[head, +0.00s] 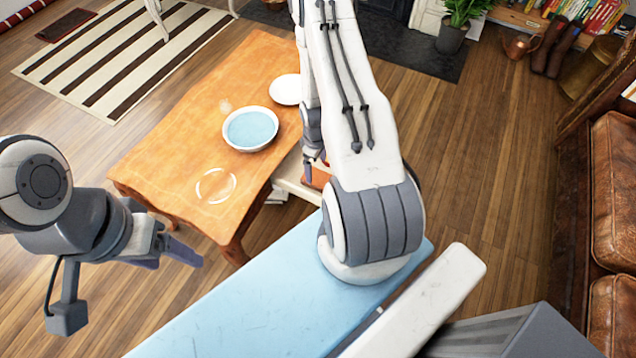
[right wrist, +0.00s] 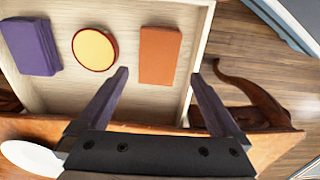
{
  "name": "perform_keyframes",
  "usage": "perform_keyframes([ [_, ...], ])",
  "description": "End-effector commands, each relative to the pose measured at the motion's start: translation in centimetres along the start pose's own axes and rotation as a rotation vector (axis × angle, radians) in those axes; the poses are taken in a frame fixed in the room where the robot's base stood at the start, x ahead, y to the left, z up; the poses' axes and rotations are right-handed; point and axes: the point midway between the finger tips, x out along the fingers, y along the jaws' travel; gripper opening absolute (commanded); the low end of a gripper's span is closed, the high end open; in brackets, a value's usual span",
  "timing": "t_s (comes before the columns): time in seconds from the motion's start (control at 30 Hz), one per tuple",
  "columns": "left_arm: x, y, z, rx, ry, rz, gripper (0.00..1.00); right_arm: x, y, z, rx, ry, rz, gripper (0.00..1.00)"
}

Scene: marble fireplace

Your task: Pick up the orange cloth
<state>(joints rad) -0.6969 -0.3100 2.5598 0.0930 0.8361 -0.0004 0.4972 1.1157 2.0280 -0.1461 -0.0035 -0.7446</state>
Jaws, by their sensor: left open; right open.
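The orange cloth (right wrist: 160,55) is a folded rectangle lying flat in an open, pale wooden drawer (right wrist: 105,100) in the right wrist view. A bit of orange also shows in the drawer in the head view (head: 318,178), mostly hidden by my right arm. My right gripper (right wrist: 161,76) is open and empty, its fingertips pointing toward the drawer, with the cloth seen between and beyond them. In the head view my right gripper (head: 315,158) is largely hidden. My left gripper (head: 178,257) is open and empty, at the left, near the table's front corner.
A purple cloth (right wrist: 31,47) and a round yellow item with a red rim (right wrist: 95,47) share the drawer. The wooden table (head: 170,140) bears a blue-filled bowl (head: 250,128), a white plate (head: 286,90) and a pale ring (head: 215,186). A leather sofa (head: 612,190) stands right.

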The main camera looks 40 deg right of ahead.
Motion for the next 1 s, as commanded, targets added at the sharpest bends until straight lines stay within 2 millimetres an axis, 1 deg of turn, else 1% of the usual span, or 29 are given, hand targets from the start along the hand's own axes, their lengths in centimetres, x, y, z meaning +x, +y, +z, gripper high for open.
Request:
perform_keyframes([
  [0.03, 1.5, -0.1, 0.1, 0.000, 0.000, 0.000, 0.70, 1.6, 0.0, 0.0, 0.001, 0.000, 0.000, 1.00],
  [0.1, 2.2, -0.2, 0.1, 0.000, 0.000, 0.000, 0.70, 2.3, 0.0, 0.0, 0.002, -0.001, 0.000, 1.00],
  [0.37, 3.2, -0.2, 0.2, 0.000, 0.000, 0.000, 0.70, 3.5, 0.1, 0.0, 0.002, -0.001, -0.001, 1.00],
  [0.6, 6.3, -0.5, 0.3, 0.000, 0.000, 0.000, 0.70, 6.9, 0.3, 0.2, 0.002, -0.001, -0.001, 1.00],
  [0.67, 6.9, -0.5, 0.4, 0.000, 0.000, 0.000, 0.70, 7.5, 0.3, 0.2, 0.002, -0.001, -0.001, 1.00],
  [0.77, 7.2, -0.5, 0.4, 0.000, 0.000, 0.000, 0.70, 7.9, 0.4, 0.2, 0.001, -0.001, 0.000, 1.00],
  [0.97, 7.0, -0.5, 0.4, 0.000, 0.000, 0.000, 0.70, 7.7, 0.4, 0.2, 0.001, -0.001, -0.001, 1.00],
  [1.0, 7.0, -0.5, 0.4, 0.000, 0.000, 0.000, 0.70, 7.7, 0.4, 0.2, 0.001, -0.001, -0.001, 0.92],
])
